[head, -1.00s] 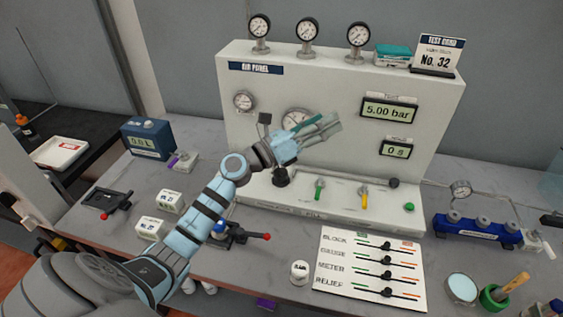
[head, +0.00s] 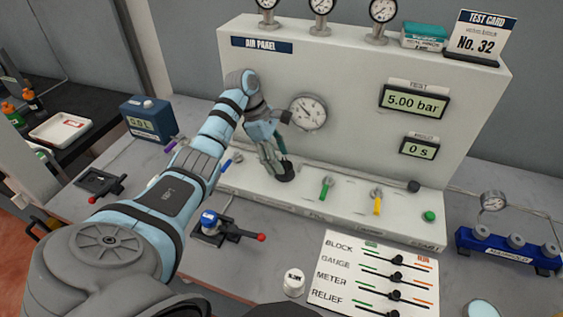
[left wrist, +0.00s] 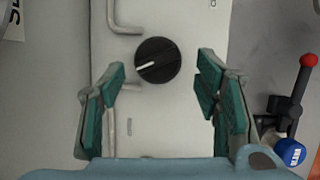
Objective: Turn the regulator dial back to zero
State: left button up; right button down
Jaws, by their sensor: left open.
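The regulator dial is a round black ribbed knob (left wrist: 158,61) with a white pointer line, on the pale ledge of the air panel. It also shows in the head view (head: 286,174), partly hidden by my gripper. In the left wrist view the pointer line points left and slightly down. My left gripper (head: 276,165) points down over the dial. In the left wrist view its teal-padded fingers (left wrist: 160,95) are open, one to each side of the dial, with no contact visible. The air panel's test display (head: 412,102) reads 5.00 bar. My right gripper is not in view.
A green lever (head: 327,187) and a yellow lever (head: 377,201) stand right of the dial on the ledge. A red-tipped valve handle (head: 262,238) lies in front. A round gauge (head: 307,112) is on the panel face. A blue manifold (head: 508,250) stands at the right.

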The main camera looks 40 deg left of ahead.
pick_arm(q)
jog(key=shift+w+d+f, duration=0.2)
jog(key=shift+w+f, duration=0.1)
jog(key=shift+f, duration=0.3)
jog(key=shift+w+d+f, duration=0.15)
jog(key=shift+d+f, duration=0.05)
jog(key=shift+f, duration=0.1)
jog(key=shift+s+r, duration=0.15)
jog(key=shift+s, duration=0.05)
jog(key=shift+c, duration=0.6)
jog(key=c, duration=1)
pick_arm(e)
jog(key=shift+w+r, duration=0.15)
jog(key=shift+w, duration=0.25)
